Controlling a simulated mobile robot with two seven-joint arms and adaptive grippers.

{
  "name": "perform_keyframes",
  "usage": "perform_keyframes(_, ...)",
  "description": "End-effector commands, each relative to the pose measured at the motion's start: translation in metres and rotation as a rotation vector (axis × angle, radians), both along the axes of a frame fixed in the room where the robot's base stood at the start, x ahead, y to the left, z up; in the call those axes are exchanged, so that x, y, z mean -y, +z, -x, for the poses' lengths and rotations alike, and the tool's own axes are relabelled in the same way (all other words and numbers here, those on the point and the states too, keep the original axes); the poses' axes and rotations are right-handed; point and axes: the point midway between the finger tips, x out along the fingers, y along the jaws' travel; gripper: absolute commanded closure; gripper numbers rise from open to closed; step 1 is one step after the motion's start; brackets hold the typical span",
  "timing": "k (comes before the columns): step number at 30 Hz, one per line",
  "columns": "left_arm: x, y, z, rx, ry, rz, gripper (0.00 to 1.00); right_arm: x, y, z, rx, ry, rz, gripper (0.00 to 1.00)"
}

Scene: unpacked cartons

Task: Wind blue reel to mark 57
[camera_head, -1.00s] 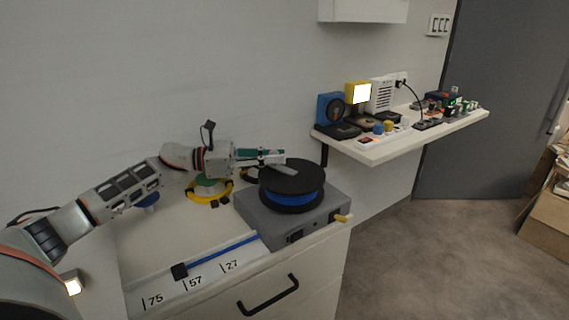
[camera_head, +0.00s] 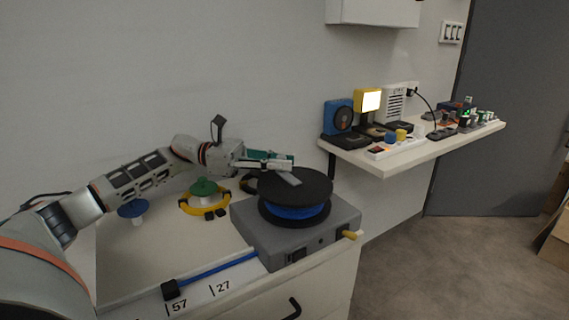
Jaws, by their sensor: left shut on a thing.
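The blue reel (camera_head: 297,213) has a black top disc and blue winding, and sits on a grey box (camera_head: 275,236) on the cabinet top. A light grey crank bar (camera_head: 287,178) lies across the disc. My left gripper (camera_head: 291,163) is over the far side of the disc, shut on the crank's end, which the fingers mostly hide. A blue band (camera_head: 218,268) runs from the box to a black end block (camera_head: 171,290). The block lies just behind the mark 57 (camera_head: 178,306), about level with its tick. Mark 27 (camera_head: 221,287) is to its right. My right gripper is not in view.
A yellow ring with a green-topped spool (camera_head: 204,188) and a blue knob (camera_head: 133,208) stand behind on the cabinet. A wall shelf (camera_head: 384,167) with several devices is at right.

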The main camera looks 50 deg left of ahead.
Motion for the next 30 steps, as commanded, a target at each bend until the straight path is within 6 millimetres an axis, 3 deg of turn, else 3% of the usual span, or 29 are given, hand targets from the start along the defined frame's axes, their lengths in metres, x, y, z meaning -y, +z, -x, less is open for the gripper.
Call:
perform_keyframes(7,0.000,0.001,0.000,0.002,0.000,-0.001,1.00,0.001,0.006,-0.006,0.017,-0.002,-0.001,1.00)
perform_keyframes(8,0.000,0.001,0.000,0.002,0.000,-0.001,0.79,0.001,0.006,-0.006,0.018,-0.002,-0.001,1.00)
perform_keyframes(9,0.000,0.001,0.000,0.002,0.000,-0.001,0.69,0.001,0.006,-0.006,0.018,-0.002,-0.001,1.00)
perform_keyframes(10,0.000,0.001,0.000,0.002,0.000,-0.001,0.67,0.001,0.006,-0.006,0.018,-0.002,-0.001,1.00)
perform_keyframes(22,0.000,0.006,0.000,0.002,0.000,-0.001,0.67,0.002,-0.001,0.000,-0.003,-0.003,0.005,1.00)
perform_keyframes(30,0.000,0.050,0.000,0.005,-0.001,-0.003,0.67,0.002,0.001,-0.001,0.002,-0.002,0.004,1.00)
